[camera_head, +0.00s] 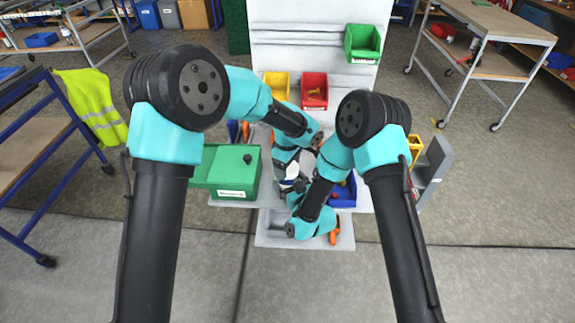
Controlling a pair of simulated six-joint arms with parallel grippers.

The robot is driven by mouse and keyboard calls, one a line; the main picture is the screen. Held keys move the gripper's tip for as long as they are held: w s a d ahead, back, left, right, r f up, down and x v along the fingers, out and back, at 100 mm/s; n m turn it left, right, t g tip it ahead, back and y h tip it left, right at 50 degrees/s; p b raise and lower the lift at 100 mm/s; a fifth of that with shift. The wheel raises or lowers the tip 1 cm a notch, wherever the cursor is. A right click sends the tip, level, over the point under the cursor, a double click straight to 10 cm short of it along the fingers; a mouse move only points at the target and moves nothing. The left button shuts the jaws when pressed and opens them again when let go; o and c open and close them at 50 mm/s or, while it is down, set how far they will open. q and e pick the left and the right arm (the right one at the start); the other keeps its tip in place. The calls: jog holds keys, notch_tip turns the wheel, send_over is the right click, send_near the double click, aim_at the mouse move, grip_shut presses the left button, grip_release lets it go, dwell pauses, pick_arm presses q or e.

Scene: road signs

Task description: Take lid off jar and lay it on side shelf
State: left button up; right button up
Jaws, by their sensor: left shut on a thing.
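My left gripper (290,182) is low at the middle of the work stand and points down. It is shut on a small pale thing (291,171), which may be the jar or its lid; the arms cover too much to tell. My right gripper (295,197) is close by, just in front of the left one, and its fingers are too small and covered to read. I cannot make out a separate jar and lid. A grey unit (434,165) with shelves stands at the right side of the stand; it may be the side shelf.
A green case (228,172) lies left of the grippers. Yellow (276,82), red (314,88) and green (362,45) bins are on the back panel. A blue bin (346,194) is right of the grippers. A grey tray (270,240) with an orange-handled tool is at the front.

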pick_arm(q)
jog(key=n, duration=0.5)
jog(key=shift+n, duration=0.4)
jog(key=shift+r, duration=1.2)
dwell(0.3)
jog(key=shift+r, duration=1.95)
pick_arm(e)
jog(key=o, duration=1.5)
